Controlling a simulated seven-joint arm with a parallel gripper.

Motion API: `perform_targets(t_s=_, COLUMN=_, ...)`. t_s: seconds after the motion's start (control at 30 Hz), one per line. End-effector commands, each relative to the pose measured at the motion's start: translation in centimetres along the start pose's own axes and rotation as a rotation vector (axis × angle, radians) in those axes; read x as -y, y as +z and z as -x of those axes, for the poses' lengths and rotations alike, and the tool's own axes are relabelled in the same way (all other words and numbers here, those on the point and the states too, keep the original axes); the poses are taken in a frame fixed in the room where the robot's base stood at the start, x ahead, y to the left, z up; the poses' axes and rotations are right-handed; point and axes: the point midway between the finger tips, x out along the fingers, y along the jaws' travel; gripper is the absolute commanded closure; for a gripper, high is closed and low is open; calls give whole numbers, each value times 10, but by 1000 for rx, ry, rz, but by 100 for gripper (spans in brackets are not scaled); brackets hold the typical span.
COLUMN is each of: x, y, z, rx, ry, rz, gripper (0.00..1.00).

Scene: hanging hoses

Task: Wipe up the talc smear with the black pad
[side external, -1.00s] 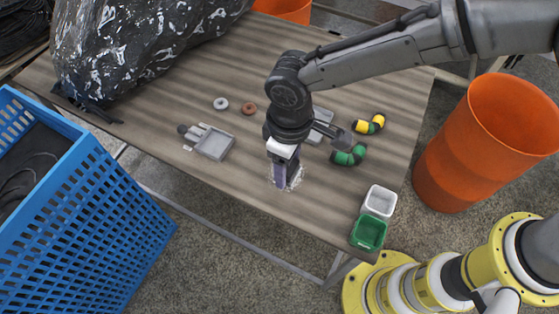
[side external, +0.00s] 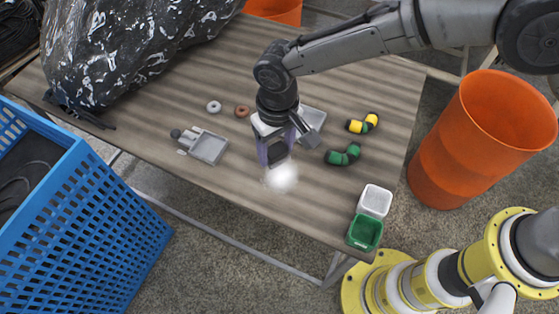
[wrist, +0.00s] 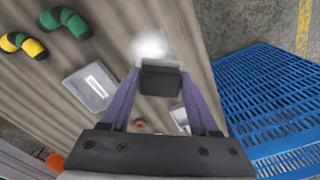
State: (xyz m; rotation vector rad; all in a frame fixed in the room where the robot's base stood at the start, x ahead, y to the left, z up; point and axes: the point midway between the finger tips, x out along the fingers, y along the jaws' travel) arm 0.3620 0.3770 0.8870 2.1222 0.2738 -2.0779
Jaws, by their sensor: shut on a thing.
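My gripper (side external: 274,150) has purple fingers, and in the wrist view (wrist: 160,90) they are shut on the black pad (wrist: 160,78). The pad also shows in the side view (side external: 277,154), at the lower end of the fingers. The talc smear (side external: 281,177) is a soft white patch on the table, just in front of the pad. In the wrist view the smear (wrist: 150,44) lies right beyond the pad's edge. I cannot tell whether the pad touches the table.
A grey tray (side external: 208,148) lies left of my gripper, with two rings (side external: 214,107) behind. A green elbow (side external: 343,155) and a yellow-black elbow (side external: 362,124) lie to the right. White (side external: 376,200) and green (side external: 365,232) bins stand near the table's front-right corner.

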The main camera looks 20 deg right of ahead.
Motion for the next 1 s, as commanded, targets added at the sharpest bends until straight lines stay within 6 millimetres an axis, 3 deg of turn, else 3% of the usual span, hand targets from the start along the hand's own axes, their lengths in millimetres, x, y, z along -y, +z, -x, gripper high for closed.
perform_targets(t_s=0.1, x=-26, y=-24, z=-17, rx=5, ry=5, rz=-162, gripper=83)
perform_targets(t_s=0.3, x=-54, y=-39, z=-32, rx=19, ry=15, rz=-237, gripper=83)
perform_targets(t_s=0.57, x=-59, y=-40, z=-43, rx=23, ry=18, rz=-244, gripper=83)
perform_targets(t_s=1.0, x=-59, y=-39, z=-82, rx=22, ry=18, rz=-242, gripper=83)
